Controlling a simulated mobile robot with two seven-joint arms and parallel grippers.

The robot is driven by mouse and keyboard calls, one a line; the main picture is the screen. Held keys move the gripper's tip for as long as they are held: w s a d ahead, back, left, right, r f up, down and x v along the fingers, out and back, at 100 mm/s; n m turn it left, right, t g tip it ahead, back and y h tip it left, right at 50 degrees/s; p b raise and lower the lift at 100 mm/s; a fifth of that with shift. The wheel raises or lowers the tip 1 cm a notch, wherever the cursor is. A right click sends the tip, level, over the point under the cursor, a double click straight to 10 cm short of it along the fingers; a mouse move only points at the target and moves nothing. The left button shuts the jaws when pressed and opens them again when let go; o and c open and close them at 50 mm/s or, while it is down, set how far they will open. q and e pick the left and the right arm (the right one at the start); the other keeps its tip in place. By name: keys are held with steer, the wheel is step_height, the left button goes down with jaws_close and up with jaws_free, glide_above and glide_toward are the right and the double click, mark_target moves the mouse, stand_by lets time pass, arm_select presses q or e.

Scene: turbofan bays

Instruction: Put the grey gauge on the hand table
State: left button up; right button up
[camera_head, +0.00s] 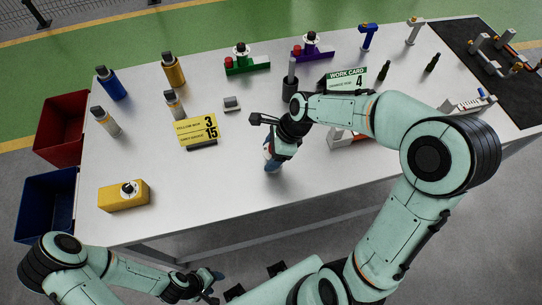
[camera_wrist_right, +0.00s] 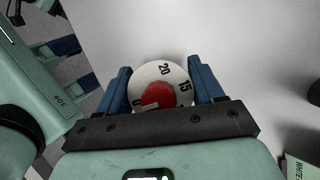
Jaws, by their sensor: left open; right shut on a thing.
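My right gripper (camera_head: 272,162) is low over the front middle of the white table (camera_head: 235,205). Its blue fingers are shut on a round gauge; the right wrist view shows the gauge's white dial (camera_wrist_right: 161,86) with black numbers and a red centre between the fingers. The gauge's body is mostly hidden, so I cannot tell its colour or whether it touches the table. My left gripper (camera_head: 213,286) is open and empty, below the table's front edge. I cannot tell which surface is the hand table.
A yellow block with a dial (camera_head: 124,195) lies at the front left. A yellow sign (camera_head: 198,130) and a small grey block (camera_head: 232,104) are left of my right gripper. Bottles stand at the left. The front middle is bare.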

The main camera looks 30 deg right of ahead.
steer(key=shift+f, duration=1)
steer(key=shift+f, duration=0.15)
steer(key=o, duration=1.3)
